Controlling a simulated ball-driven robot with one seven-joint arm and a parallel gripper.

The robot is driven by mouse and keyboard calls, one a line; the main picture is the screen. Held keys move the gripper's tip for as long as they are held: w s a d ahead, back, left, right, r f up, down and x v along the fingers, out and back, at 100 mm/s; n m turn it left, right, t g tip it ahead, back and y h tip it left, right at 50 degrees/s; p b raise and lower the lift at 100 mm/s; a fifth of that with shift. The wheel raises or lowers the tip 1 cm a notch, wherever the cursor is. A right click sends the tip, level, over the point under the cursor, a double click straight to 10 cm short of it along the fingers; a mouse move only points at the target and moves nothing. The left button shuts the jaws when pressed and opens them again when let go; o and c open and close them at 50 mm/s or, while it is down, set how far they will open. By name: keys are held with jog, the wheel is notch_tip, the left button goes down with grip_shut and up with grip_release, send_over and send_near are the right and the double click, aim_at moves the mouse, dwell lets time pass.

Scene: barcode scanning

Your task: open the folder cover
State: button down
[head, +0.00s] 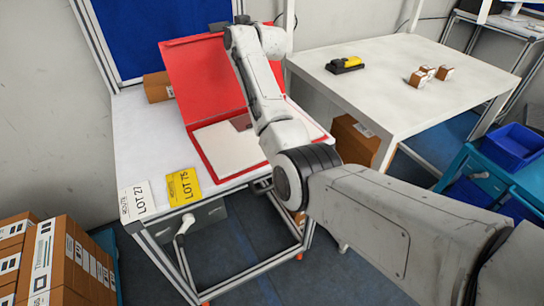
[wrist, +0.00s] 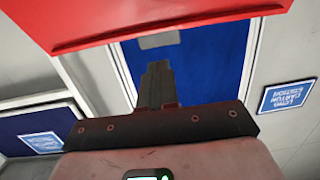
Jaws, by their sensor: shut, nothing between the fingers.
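The red folder lies on the white table in the head view, its base (head: 203,150) flat with white pages (head: 226,148) inside. Its cover (head: 200,72) is raised steeply at the back edge and shows its red face. In the wrist view the cover (wrist: 150,18) crosses the top, its edge just beyond my fingers. My gripper (wrist: 157,70) is shut and empty there, pointing toward a blue panel. In the head view my arm reaches over the folder's right part and hides some of the cover; the fingers cannot be made out. Contact with the cover cannot be told.
A yellow LOT 75 card (head: 184,187) and a white LOT 27 card (head: 137,202) lie at the table's front left. A carton (head: 157,87) stands behind the cover, near a blue panel (head: 160,35). Another table (head: 400,80) at right holds a yellow-black device (head: 345,65) and small boxes.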

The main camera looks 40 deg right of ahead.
jog(key=f+p+v, duration=0.1)
jog(key=p+v, duration=0.4)
jog(key=v, duration=0.5)
jog(key=shift+p, duration=0.3)
dwell(0.4)
